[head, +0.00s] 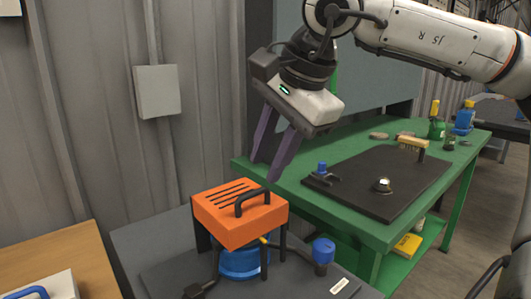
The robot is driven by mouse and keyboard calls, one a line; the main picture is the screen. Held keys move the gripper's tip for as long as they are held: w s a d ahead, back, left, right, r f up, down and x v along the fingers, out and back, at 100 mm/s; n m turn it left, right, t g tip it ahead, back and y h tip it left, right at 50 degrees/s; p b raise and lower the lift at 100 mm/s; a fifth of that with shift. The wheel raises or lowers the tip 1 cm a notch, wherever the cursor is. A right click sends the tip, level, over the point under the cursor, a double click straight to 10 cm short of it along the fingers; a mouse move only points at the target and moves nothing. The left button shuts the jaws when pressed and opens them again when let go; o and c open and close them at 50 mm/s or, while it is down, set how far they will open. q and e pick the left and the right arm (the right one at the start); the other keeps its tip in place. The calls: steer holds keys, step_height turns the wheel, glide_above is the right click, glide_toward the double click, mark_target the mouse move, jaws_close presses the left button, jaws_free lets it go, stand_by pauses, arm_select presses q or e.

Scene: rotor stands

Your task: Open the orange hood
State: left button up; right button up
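The orange hood (232,215) sits in the lower middle of the head view, on black posts over a grey stand (325,270). It has dark slots on top and a black handle (252,196) at its right side. It looks closed. A blue part (240,262) shows under it. My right gripper (265,170) comes down from the upper right, just above and behind the handle. Its two purple fingers are spread apart with nothing between them. It seems not to touch the handle. My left gripper is not in view.
A blue knob (323,250) stands right of the hood. A green table (345,228) behind right carries a black board (375,185), bottles (464,116) and a brush (412,143). A wooden table (62,262) is at the lower left. A grey wall box (157,91) hangs behind.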

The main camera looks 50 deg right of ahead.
mark_target(254, 192)
steer(key=b+x, duration=0.3)
steer(key=x, duration=0.4)
steer(key=shift+w+f, duration=0.15)
steer(key=shift+f, duration=0.15)
jaws_close()
steer(key=shift+r, duration=0.15)
